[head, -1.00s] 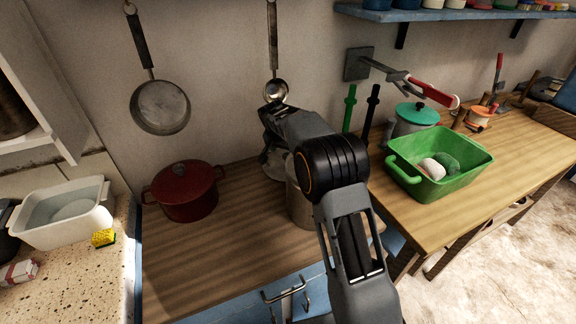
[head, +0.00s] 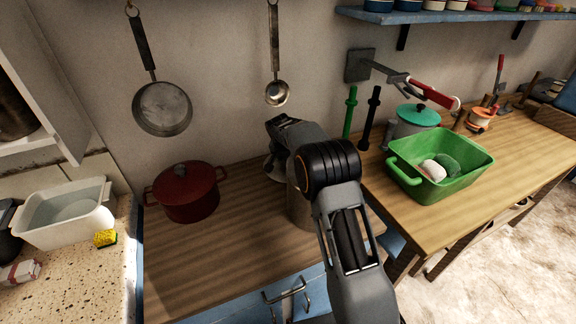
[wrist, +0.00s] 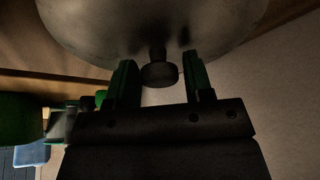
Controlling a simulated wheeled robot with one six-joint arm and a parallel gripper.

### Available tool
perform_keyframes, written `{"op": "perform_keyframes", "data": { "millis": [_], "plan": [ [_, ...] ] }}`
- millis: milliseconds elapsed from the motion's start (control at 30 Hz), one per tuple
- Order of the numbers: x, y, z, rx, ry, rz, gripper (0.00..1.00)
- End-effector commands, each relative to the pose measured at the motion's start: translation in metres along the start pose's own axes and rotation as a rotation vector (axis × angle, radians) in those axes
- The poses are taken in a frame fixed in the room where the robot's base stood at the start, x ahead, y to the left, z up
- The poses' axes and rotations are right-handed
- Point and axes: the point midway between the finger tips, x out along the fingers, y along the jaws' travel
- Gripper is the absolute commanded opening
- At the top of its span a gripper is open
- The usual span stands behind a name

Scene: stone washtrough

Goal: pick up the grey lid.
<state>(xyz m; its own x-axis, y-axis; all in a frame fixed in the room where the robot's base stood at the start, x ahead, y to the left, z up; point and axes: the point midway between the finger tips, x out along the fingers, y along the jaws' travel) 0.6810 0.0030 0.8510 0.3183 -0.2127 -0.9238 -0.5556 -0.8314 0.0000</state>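The grey lid (wrist: 150,25) fills the top of the wrist view as a wide, dull metal disc with a dark round knob (wrist: 160,74). In the head view only a small part of the lid (head: 274,172) shows below my wrist, near a metal pot (head: 298,208) that my arm partly hides. My gripper (wrist: 159,60) is open, with one finger on each side of the knob. Gaps show between the knob and both fingers. My fingertips are hidden in the head view.
A dark red pot (head: 187,195) stands to the left on the wooden counter (head: 215,255). A ladle (head: 277,92) and a pan (head: 162,108) hang on the wall behind. A green tub (head: 440,178) stands on the table to the right. The counter's front is clear.

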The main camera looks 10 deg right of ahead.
Motion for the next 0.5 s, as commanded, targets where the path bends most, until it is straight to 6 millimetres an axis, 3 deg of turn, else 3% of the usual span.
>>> {"op": "perform_keyframes", "data": {
  "millis": [367, 500],
  "plan": [
    [-0.0002, -0.0001, 0.0001, 0.0, 0.0, 0.0, 0.11],
    [-0.0005, -0.0001, -0.0001, 0.0, 0.0, 0.0, 0.1]
  ]
}}
